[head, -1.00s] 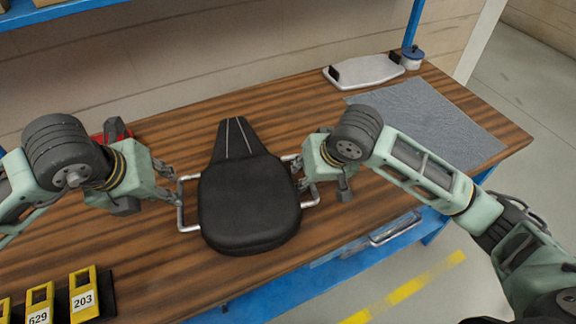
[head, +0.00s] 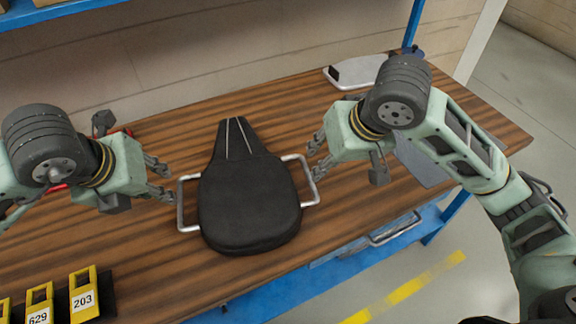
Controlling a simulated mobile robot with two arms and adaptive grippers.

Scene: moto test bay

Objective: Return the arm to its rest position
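A black motorcycle seat (head: 247,203) lies on the wooden workbench, narrow end toward the back wall. It has a metal handle on its left side (head: 181,206) and another on its right side (head: 313,180). My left gripper (head: 163,178) is just left of the left handle, fingers apart and empty. My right gripper (head: 317,156) is beside and above the right handle, fingers apart and empty. It seems clear of the handle, though the fingertips overlap it closely in this view.
Yellow numbered tags (head: 84,293) stand at the front left. A grey mat (head: 421,165) and a pale plate (head: 352,73) are partly behind my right arm. A red object (head: 125,131) is partly hidden behind my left arm. Bench space (head: 180,270) in front of the seat is clear.

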